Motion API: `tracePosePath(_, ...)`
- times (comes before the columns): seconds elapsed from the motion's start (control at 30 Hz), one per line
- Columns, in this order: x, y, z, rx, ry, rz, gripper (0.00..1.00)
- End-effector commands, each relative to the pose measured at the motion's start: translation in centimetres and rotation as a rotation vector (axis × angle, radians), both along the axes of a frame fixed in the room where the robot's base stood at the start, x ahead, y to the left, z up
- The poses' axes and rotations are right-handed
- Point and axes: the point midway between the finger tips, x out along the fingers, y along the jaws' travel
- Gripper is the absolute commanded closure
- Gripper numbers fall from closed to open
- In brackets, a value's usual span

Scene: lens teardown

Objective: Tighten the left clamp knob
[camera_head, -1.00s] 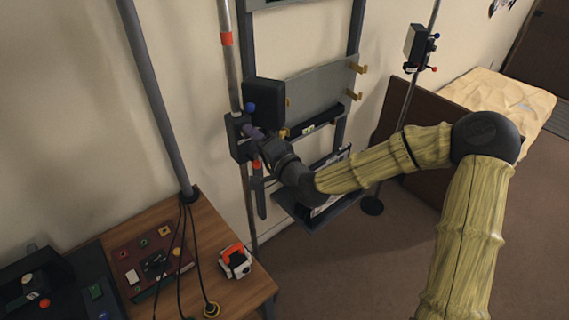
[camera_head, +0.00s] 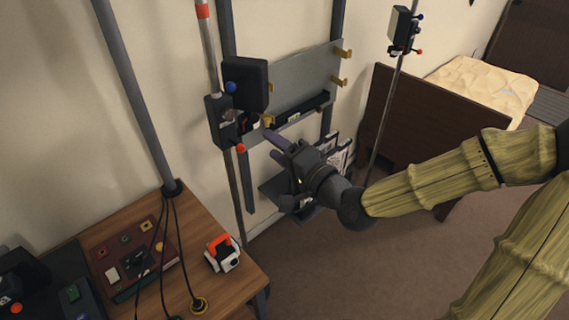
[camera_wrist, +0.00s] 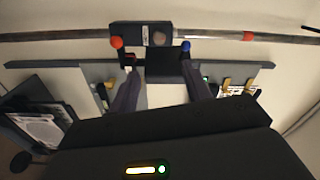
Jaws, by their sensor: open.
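The left clamp (camera_head: 222,122) is a dark block on the left upright pole. It carries a blue knob (camera_head: 231,87) above and a red knob (camera_head: 240,148) below. In the wrist view the clamp (camera_wrist: 140,35) shows at the top, with the red knob (camera_wrist: 116,42) on its left and the blue knob (camera_wrist: 185,46) on its right. My gripper (camera_head: 268,146) is to the right of the clamp, apart from it. Its two purple-grey fingers (camera_wrist: 160,88) are spread and empty, pointing toward the clamp. A black box (camera_head: 247,84) hides part of the clamp.
A grey rack panel (camera_head: 305,82) with brass hooks stands behind my gripper. A second clamp (camera_head: 402,30) is on the right pole. A wooden table (camera_head: 215,290) at lower left holds a control board (camera_head: 130,255) and an orange-white device (camera_head: 222,252). Carpet floor is clear at lower middle.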

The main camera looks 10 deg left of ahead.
Motion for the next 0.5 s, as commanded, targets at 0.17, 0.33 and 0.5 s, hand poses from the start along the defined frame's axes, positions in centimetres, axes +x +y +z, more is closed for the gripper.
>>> tracePosePath(0.17, -0.3, -0.7, -0.3, 0.003, -0.005, -0.003, 0.51)
tracePosePath(0.33, -0.8, -1.2, -0.3, 0.002, -0.005, -0.003, 0.51)
tracePosePath(0.5, -1.3, -1.5, -0.5, -0.005, -0.001, -0.002, 0.51)
